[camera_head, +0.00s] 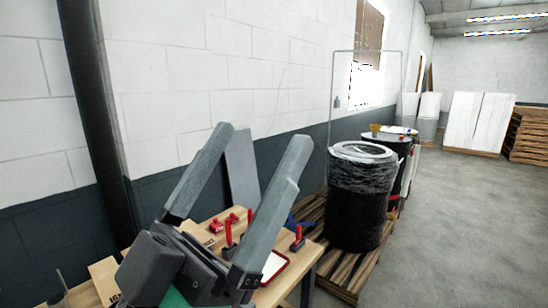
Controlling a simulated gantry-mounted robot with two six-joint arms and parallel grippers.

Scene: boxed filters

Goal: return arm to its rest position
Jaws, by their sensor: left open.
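My left gripper (261,140) fills the lower middle of the head view. Its two long grey fingers are spread wide apart, pointing up and to the right, with nothing between the tips. It appears in front of a wooden table (304,256) and hides much of the tabletop. Whether any part of it touches the table cannot be told. My right gripper is not in view.
Red-handled tools (297,239) and small red items (217,226) lie on the table. A cardboard piece (104,278) is at lower left. A wrapped black drum (358,205) stands on a pallet (346,274). Open floor (470,225) lies right.

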